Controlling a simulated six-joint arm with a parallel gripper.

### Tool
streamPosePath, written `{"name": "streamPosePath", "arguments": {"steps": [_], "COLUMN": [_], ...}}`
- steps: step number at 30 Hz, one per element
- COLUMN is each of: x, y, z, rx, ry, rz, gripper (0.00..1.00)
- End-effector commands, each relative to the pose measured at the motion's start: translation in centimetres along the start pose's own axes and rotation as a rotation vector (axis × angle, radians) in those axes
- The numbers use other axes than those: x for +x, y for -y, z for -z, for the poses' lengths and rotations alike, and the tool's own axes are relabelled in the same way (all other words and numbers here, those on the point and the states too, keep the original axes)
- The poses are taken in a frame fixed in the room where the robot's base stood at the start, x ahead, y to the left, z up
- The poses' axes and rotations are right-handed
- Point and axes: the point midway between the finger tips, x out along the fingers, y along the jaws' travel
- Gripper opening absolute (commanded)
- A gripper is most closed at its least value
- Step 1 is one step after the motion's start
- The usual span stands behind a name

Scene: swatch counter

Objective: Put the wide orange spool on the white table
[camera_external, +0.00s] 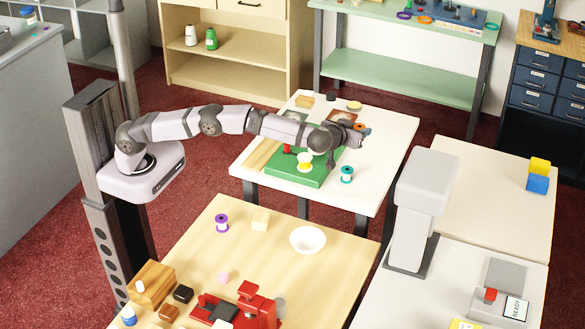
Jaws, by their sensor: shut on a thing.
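My gripper (349,129) is at the end of the outstretched arm, over the right part of the white table (391,134). It is shut on a small orange thing (362,127) that shows at its tip, which looks like the wide orange spool. My gripper hides most of it. I cannot tell whether it touches the table or hangs above it. A green board (283,177) lies on the white table, with a yellow spool (305,162) standing on it and a red piece (287,149) partly behind my arm. A teal spool (347,174) stands right of the board.
Dark and brown pieces (342,116) lie near my gripper, with a yellowish disc (354,105) behind. The white table's right side looks clear. The wooden table (262,260) in front holds a purple spool (222,223) and a white bowl (308,239). A pale upright machine (420,200) stands at right.

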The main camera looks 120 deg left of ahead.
Motion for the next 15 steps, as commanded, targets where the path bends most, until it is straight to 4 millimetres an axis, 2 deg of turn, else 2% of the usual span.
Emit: {"name": "streamPosePath", "arguments": {"steps": [8, 15], "x": [0.9, 2.1], "y": [0.4, 0.4], "z": [-0.7, -3.9], "rx": [-0.007, -0.002], "ry": [-0.001, 0.000], "rz": [0.015, 0.015], "gripper": [0.05, 0.05]}}
